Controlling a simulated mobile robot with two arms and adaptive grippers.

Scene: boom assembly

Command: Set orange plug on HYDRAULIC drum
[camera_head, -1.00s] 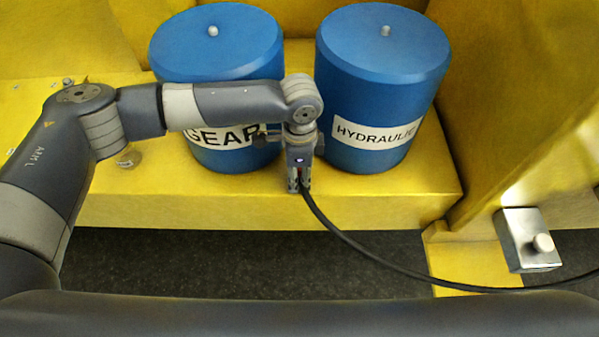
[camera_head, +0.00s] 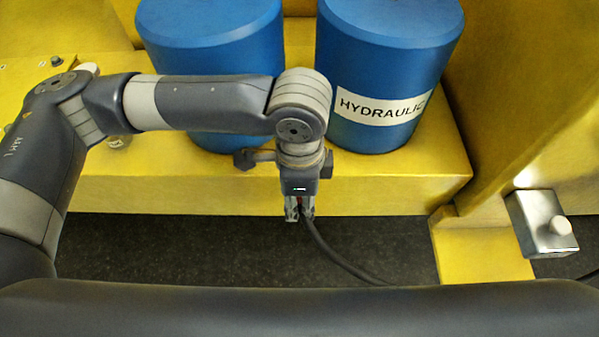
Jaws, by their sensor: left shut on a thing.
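My left gripper (camera_head: 300,213) is shut just in front of the yellow ledge, over the dark floor. A small reddish-orange bit shows between its fingers, where the black cable (camera_head: 325,248) comes out. This fits the orange plug, which is mostly hidden by the gripper. The HYDRAULIC drum (camera_head: 385,75) is a blue cylinder with a white label, standing on the ledge behind and to the right of the gripper. The gripper is apart from it. The drum's top is partly cut off by the picture's upper edge. My right gripper is not in view.
A second blue drum (camera_head: 215,60) stands to the left; my left arm covers its label. The yellow ledge (camera_head: 400,190) runs below both drums. A metal box with a pale knob (camera_head: 541,224) is at the right, near a yellow wall.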

